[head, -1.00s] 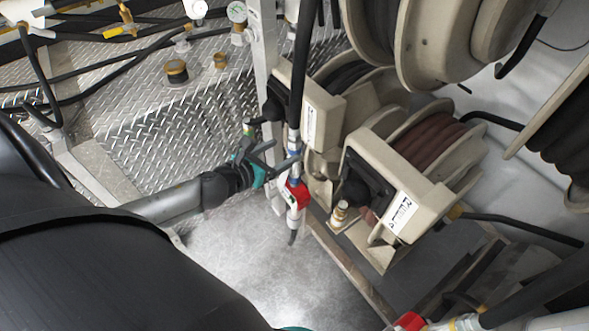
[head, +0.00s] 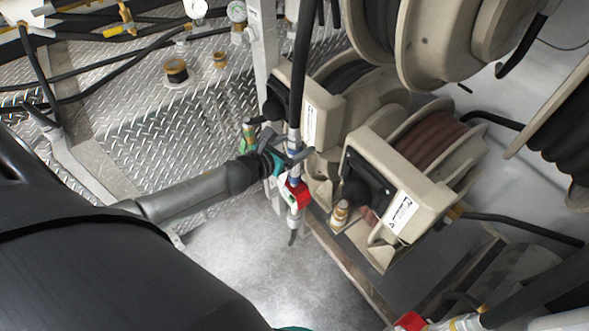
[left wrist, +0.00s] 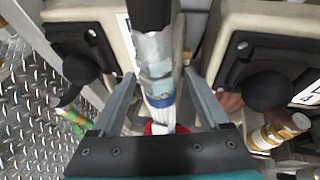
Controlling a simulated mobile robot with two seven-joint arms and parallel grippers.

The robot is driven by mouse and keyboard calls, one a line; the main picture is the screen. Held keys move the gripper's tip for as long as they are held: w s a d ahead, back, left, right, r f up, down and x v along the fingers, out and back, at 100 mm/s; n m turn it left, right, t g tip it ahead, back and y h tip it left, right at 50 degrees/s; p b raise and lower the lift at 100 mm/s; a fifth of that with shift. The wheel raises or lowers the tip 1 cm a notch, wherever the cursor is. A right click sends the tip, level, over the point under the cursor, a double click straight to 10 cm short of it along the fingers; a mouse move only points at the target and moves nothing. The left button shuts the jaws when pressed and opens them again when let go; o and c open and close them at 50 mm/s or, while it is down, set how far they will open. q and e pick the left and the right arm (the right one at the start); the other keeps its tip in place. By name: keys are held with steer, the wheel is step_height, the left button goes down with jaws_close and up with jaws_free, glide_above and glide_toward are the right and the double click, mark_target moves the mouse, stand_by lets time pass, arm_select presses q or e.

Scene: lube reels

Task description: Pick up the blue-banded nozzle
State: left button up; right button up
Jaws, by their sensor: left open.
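The blue-banded nozzle (head: 294,190) hangs upright from a black hose in front of the reels, with a red part and a pale lower spout. In the left wrist view its silver body and blue band (left wrist: 160,101) run down the middle. My left gripper (head: 292,157) is open at the nozzle's upper part. In the left wrist view its two fingers (left wrist: 160,78) stand on either side of the nozzle, with gaps showing. The red part is mostly hidden behind the gripper body there. My right gripper is not in view.
Beige hose reels (head: 395,200) stand close behind and right. A green-banded fitting (head: 248,135) is just left of the gripper. An amber-and-white fitting (head: 340,212) is to the right. Another red nozzle (head: 410,321) is at the bottom right. The floor below is clear.

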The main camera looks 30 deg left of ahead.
arm_select(q)
jaws_close()
stand_by(0.4)
stand_by(0.8)
steer(key=shift+r, duration=0.1)
